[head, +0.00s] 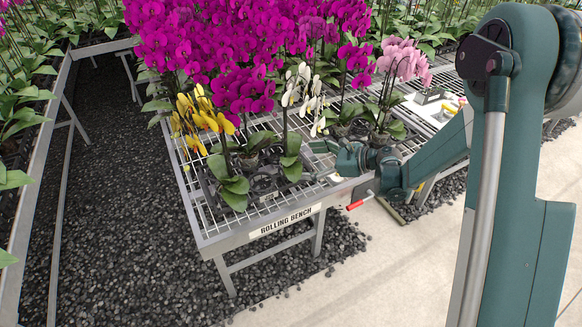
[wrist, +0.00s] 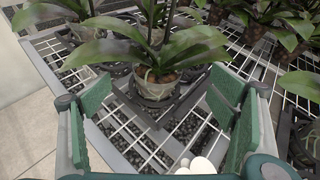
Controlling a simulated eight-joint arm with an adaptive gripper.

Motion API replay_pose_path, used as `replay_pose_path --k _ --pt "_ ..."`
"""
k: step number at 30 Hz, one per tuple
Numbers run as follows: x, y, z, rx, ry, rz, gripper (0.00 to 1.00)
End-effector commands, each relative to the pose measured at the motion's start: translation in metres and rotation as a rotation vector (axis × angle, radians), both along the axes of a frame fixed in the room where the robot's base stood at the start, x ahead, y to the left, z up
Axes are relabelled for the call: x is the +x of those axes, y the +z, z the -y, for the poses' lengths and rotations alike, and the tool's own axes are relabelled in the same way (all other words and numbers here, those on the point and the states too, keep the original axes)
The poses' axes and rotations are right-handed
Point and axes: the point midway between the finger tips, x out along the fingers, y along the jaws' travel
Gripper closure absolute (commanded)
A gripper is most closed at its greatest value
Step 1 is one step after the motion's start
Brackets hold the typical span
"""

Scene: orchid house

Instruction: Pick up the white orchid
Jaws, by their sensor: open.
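The white orchid (head: 291,92) shows its white blooms among magenta orchids on the rolling bench in the head view. Its pot cannot be told apart there. My gripper (head: 325,148) is at the bench's front right part, to the right of and below the white blooms. In the wrist view my open, empty gripper (wrist: 160,95) has its two green fingers apart. A clear pot (wrist: 155,83) with bark and broad leaves stands beyond and between them, in a dark square holder. Its flowers are out of view. White rounded shapes, seemingly petals, show at the bottom of the wrist view (wrist: 198,165).
Magenta orchids (head: 210,45) crowd the bench (head: 222,240), with yellow blooms (head: 200,113) at left and pink ones (head: 404,60) at right. More leafy pots (wrist: 285,30) stand at the wrist view's right. Dark gravel (head: 110,190) and a pale walkway lie around the bench.

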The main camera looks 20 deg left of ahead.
Motion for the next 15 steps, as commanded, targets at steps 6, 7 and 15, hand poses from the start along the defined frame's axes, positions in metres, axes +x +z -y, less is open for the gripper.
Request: replay_pose_path --k 6,7,15 --pt "0.000 0.000 -0.001 0.000 0.000 0.001 0.16" --pt "0.000 -0.001 -0.002 0.000 0.000 0.001 0.16" --pt "0.002 -0.009 -0.020 0.000 0.002 0.000 0.16"
